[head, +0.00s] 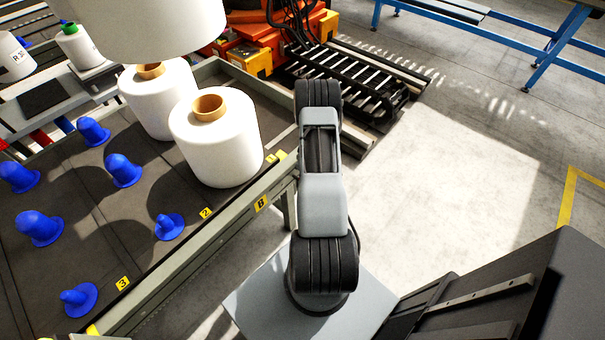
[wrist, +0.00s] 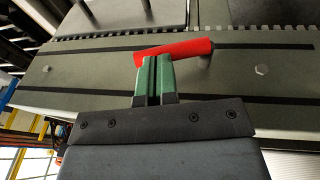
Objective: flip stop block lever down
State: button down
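A red lever (wrist: 190,49) shows in the wrist view, lying nearly level across a grey-green metal rail and tilted slightly up to the right. My gripper (wrist: 157,60) has two green-faced fingers side by side with almost no gap. Its fingertips are at the left part of the lever, which crosses over both fingers rather than sitting between them. Whether they touch it I cannot tell. In the head view my arm stretches away from me, and neither the gripper nor the lever can be made out.
White yarn bobbins (head: 217,140) and blue pegs (head: 123,170) stand on a dark panel at the left in the head view. An orange machine (head: 262,45) stands at the back. Open floor (head: 450,160) lies to the right. A toothed strip (wrist: 270,28) runs above the lever.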

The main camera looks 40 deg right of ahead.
jog(key=shift+d+f+y+b, duration=0.2)
jog(key=shift+f+y+b, duration=0.25)
jog(key=shift+b, duration=0.4)
jog(key=shift+s+d+f+b, duration=0.1)
jog(key=shift+d+f+b, duration=0.2)
jog(key=shift+b, duration=0.85)
jog(key=shift+d+b, duration=0.1)
jog(key=shift+b, duration=0.35)
jog(key=d+p+v, duration=0.1)
jog(key=p+v, duration=0.1)
jog(key=v, duration=1.2)
jog(key=shift+w+r, duration=0.2)
